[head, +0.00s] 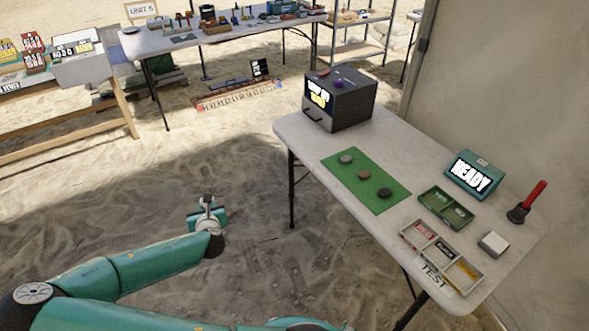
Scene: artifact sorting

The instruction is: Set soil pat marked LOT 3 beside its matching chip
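Three round soil pats lie in a row on a green mat (338,172) on the right-hand table: a grey one (346,158), a brown one (364,174) and a dark one (384,193). No lot mark can be read on any of them. A pale divided tray (440,262) marked TEST holds red, dark and yellow items in its compartments; I cannot tell whether these are the chips. My gripper (207,203) is over the sand, left of this table and apart from it. Its finger opening is too small to tell, and no held object is clear.
The right-hand table (300,130) also carries a dark box (345,100), a green two-part tray (446,207), a READY display (474,176), a red-handled tool (530,200) and a white block (493,244). A cluttered table (150,44) stands behind. Sand between is open.

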